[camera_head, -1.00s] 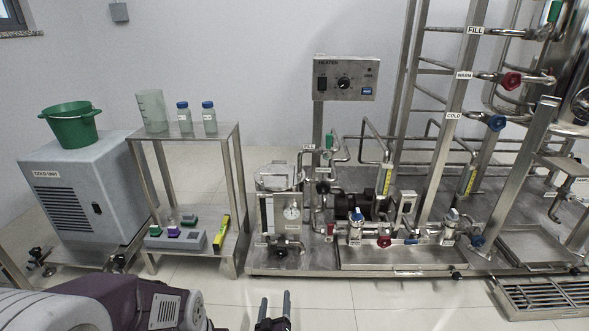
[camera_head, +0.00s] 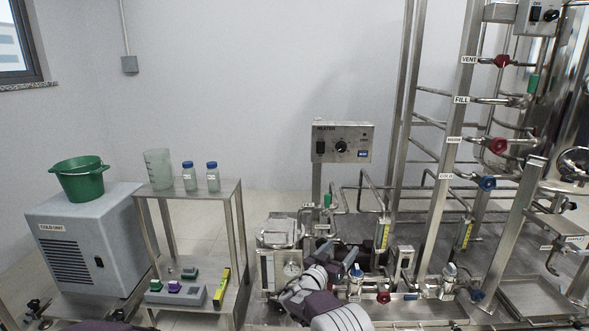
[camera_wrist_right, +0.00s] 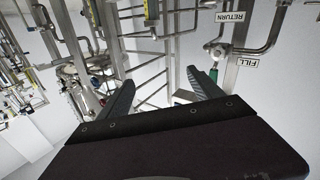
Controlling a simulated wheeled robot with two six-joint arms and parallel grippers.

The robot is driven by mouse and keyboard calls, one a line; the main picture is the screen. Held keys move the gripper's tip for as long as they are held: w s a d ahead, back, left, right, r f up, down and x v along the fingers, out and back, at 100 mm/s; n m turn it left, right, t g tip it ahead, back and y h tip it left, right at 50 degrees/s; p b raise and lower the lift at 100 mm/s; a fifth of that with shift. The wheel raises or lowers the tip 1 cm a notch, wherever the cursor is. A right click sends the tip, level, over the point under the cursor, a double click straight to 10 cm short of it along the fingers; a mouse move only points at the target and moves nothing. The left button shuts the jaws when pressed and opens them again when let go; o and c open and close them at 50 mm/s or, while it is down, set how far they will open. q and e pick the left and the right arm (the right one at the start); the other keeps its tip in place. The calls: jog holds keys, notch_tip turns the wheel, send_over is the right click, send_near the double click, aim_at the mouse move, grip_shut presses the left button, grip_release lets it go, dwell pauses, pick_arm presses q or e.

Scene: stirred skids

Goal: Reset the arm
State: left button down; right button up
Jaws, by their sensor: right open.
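My right gripper (camera_head: 352,262) shows in the head view at lower middle, in front of the heater skid's pipework. Its white and purple arm comes up from the bottom edge. In the right wrist view the two dark fingers of my right gripper (camera_wrist_right: 163,92) are spread apart. Nothing is held between them. My left gripper is not in view; only a dark purple piece of my own body shows at the bottom left edge of the head view.
The heater box (camera_head: 342,142) stands above steel pipes and valves. On the left are the cold unit (camera_head: 90,250), a green bucket (camera_head: 78,182) and a steel stand (camera_head: 238,240) with bottles (camera_head: 212,178). Labelled valves rise on the right. Bare floor lies behind the stand.

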jog(key=s+d+r+m+g+h+p, duration=0.1)
jog(key=s+d+r+m+g+p, duration=0.15)
jog(key=d+r, duration=0.45)
jog(key=s+d+r+g+y+p, duration=0.1)
jog(key=s+d+r+g, duration=0.15)
jog(key=s+d, duration=0.3)
jog(key=s+d+r+g+y+p, duration=0.1)
jog(key=s+d+g+p, duration=0.1)
jog(key=s+d+g, duration=0.35)
jog(key=s+a+f+n+g+y+p, duration=0.1)
jog(key=s+a+f+y, duration=0.15)
jog(key=s, duration=0.75)
jog(key=s+a+f+g+y+p, duration=0.1)
jog(key=s+a+y, duration=0.2)
jog(key=s, duration=0.8)
jog(key=s+a+f+n+g+y, duration=0.2)
jog(key=s+a+f+n+y, duration=0.15)
jog(key=s+a+f, duration=0.4)
pick_arm(q)
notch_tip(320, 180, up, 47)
jog(key=p, duration=3.8)
pick_arm(e)
notch_tip(320, 180, up, 39)
jog(key=a+n+t+y, duration=0.1)
jog(key=a+n, duration=0.1)
jog(key=n, duration=0.1)
jog(key=shift+s, duration=0.15)
